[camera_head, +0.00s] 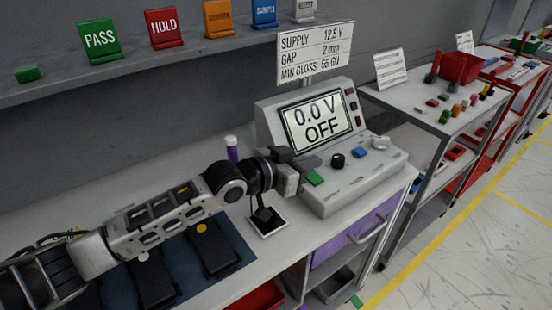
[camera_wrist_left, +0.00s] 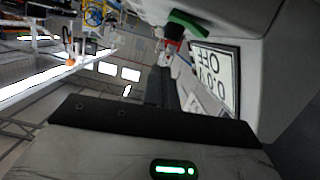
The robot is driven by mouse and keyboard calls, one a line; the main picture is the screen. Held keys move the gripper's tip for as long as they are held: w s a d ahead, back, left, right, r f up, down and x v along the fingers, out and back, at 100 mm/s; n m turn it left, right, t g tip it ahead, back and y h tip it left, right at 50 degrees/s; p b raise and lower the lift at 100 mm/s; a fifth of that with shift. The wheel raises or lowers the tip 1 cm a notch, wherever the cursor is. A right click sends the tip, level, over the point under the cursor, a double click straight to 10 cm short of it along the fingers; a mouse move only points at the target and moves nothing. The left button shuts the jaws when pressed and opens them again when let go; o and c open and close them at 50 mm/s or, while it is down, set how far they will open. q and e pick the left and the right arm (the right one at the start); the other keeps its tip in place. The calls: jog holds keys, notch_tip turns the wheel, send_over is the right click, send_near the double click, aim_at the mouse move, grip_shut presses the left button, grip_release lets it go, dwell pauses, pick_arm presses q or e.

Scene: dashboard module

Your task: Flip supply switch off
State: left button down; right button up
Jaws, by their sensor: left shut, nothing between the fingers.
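The grey power supply (camera_head: 345,188) stands on the workbench, and its tilted display (camera_head: 318,120) reads "0.0 V OFF". A green control (camera_head: 315,178) sits at the left of its front panel, beside a black knob (camera_head: 338,161) and a blue button (camera_head: 359,152). My left gripper (camera_head: 297,172) is shut and empty, its tip close to the green control; I cannot tell if they touch. In the left wrist view my fingers (camera_wrist_left: 166,82) point toward a green part (camera_wrist_left: 190,23) and a small red part. The display (camera_wrist_left: 216,76) appears upside down there. My right gripper is not in view.
A sign (camera_head: 315,50) lists supply 12.5 V. Dark modules lie on a blue mat (camera_head: 236,238) below my arm. A shelf with coloured tags runs behind.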

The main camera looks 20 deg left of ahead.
pick_arm(q)
jog(key=b+v, duration=0.1)
jog(key=v, duration=0.8)
jog(key=shift+s+f, duration=0.2)
jog(key=shift+s, duration=0.1)
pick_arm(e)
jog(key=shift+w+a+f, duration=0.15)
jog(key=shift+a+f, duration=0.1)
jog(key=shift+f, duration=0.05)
